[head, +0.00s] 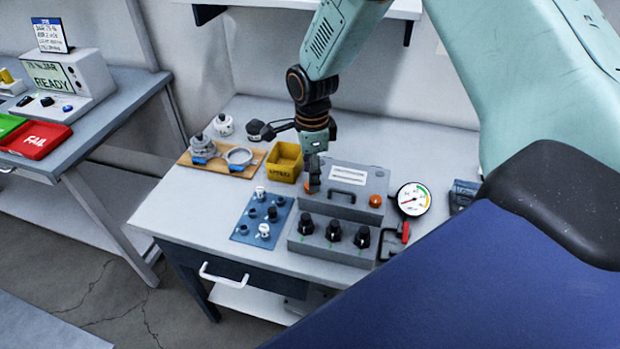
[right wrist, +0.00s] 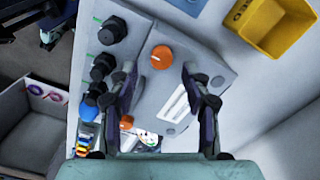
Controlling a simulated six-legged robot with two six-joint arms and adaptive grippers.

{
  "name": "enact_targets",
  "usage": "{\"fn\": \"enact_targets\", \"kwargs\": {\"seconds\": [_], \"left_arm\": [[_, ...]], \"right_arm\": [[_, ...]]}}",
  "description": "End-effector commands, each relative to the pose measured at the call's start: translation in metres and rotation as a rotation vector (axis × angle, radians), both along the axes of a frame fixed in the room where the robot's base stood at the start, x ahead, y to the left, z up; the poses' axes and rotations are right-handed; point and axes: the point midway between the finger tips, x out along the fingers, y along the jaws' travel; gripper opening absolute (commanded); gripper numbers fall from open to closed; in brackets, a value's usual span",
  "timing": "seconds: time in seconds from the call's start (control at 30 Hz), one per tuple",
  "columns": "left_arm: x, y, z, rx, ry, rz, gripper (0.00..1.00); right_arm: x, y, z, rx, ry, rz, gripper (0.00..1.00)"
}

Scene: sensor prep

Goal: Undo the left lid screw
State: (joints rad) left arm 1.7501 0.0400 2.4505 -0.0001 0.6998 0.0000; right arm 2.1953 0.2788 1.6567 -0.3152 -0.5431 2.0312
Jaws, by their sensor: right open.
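The grey box lid (head: 345,210) has a dark handle, a white label and orange screws. The right lid screw (head: 375,201) is clear in the head view; the left one is mostly hidden there behind my right gripper (head: 314,183). In the right wrist view the left lid screw (right wrist: 162,57) is a round orange knob with a pale mark, seated on the lid. My right gripper (right wrist: 160,72) is open, its fingers on either side of that screw with gaps between. The right lid screw also shows in the right wrist view (right wrist: 126,122). My left gripper is out of view.
A grey block with black knobs (head: 333,231) stands in front of the lid. A yellow bin (head: 284,162) and a blue mat (head: 245,233) with small parts lie left. A round gauge (head: 413,199) stands right. The table's front left is clear.

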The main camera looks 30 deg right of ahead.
Motion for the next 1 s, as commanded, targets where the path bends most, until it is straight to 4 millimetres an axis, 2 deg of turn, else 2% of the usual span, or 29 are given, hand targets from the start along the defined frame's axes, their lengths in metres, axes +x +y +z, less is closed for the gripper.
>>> {"fn": "enact_targets", "kwargs": {"seconds": [0.1,0.23,0.57,1.0], "left_arm": [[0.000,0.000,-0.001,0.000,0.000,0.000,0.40],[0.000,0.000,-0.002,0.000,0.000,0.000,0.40],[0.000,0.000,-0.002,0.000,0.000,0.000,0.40],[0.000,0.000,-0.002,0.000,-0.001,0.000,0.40]], "right_arm": [[0.000,0.000,-0.017,-0.001,0.000,0.000,0.48],[0.001,0.000,-0.028,-0.001,0.000,0.000,0.48],[0.005,0.000,-0.031,-0.001,-0.002,0.001,0.48],[0.006,0.000,-0.031,0.000,-0.001,0.001,0.12]]}}
